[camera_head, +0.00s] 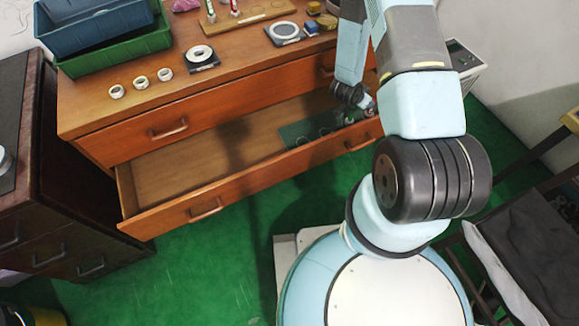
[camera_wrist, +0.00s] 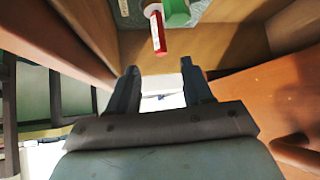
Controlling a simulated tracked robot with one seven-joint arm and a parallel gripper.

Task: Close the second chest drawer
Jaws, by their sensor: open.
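The second chest drawer (camera_head: 165,175) is pulled well out of the wooden chest, below the shut top drawer (camera_head: 235,105). Its front panel (camera_head: 265,177) carries two handles, a left one (camera_head: 205,210) and a right one (camera_head: 358,143). A dark green mat (camera_head: 295,135) with faint ring shapes lies inside toward the right. My gripper (camera_head: 366,106) is low over the drawer's right end, partly hidden by its own wrist. In the wrist view my gripper (camera_wrist: 159,66) has its two fingers apart with nothing between them. A red and white stick (camera_wrist: 155,28) and a green object (camera_wrist: 176,12) lie beyond the fingertips.
The chest top (camera_head: 215,80) holds small white rings (camera_head: 141,83), a ring on a dark plate (camera_head: 201,54), another plate (camera_head: 285,32) and stacked crates (camera_head: 105,30). A dark cabinet (camera_head: 60,220) stands left, a chair (camera_head: 530,240) right. Green floor in front of the drawer is clear.

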